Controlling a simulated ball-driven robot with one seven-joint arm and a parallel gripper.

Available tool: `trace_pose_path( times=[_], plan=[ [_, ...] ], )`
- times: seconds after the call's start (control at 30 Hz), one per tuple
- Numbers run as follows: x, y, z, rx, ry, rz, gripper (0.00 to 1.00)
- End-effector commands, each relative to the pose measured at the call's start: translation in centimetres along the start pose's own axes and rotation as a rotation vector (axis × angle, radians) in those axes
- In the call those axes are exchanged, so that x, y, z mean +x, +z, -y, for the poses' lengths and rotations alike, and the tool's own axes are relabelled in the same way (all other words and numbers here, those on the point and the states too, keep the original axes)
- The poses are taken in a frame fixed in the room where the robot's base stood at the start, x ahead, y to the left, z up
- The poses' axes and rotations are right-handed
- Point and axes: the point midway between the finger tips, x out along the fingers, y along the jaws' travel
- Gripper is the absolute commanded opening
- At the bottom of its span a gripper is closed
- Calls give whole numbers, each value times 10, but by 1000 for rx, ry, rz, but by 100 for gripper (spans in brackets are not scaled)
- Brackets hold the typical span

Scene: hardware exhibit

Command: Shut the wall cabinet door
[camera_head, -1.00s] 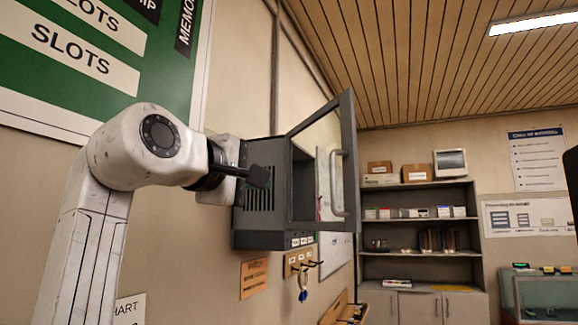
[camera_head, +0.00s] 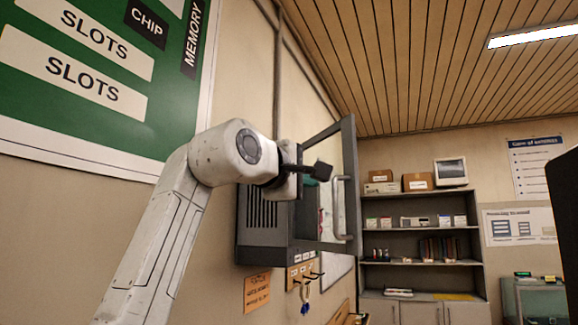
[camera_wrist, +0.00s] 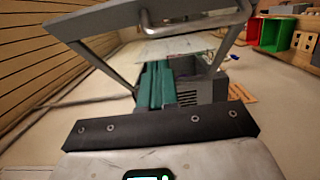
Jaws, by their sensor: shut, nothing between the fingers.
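The dark grey wall cabinet (camera_head: 262,219) hangs on the left wall, with vent slots in its side. Its framed door (camera_head: 350,150) stands open, swung out toward the right, with a glass-like pane. The bar handle (camera_head: 340,208) is on the door's outer edge. The wrist view shows the door (camera_wrist: 84,62) and its handle (camera_wrist: 205,24) at the top, and teal things (camera_wrist: 155,86) at the cabinet. My gripper (camera_head: 320,171) is shut and empty. It overlaps the cabinet opening and door frame in the head view; I cannot tell whether it touches them.
Hooks with keys (camera_head: 305,293) hang on the wall below the cabinet. A shelf unit (camera_head: 420,228) with boxes stands at the back, and a glass case (camera_head: 540,300) at the right. A large green panel (camera_head: 100,80) covers the left wall.

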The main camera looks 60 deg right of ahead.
Motion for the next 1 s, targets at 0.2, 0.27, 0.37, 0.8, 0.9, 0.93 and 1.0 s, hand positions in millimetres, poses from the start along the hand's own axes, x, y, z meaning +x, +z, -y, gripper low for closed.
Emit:
trace_pose_path(
  times=[0.2, 0.27, 0.37, 0.8, 0.9, 0.93, 1.0],
  plan=[
    [16, 16, -1, 1, 0, -1, 0],
    [17, 18, 0, 0, 0, -2, 0],
    [19, 19, 0, 0, 1, -2, 0],
    [21, 22, 1, 3, 0, -18, 0],
    [24, 27, 1, 6, 0, -48, 0],
    [26, 28, 2, 6, 0, -62, 0],
    [31, 34, 2, 7, -1, -99, 0]
  ],
)
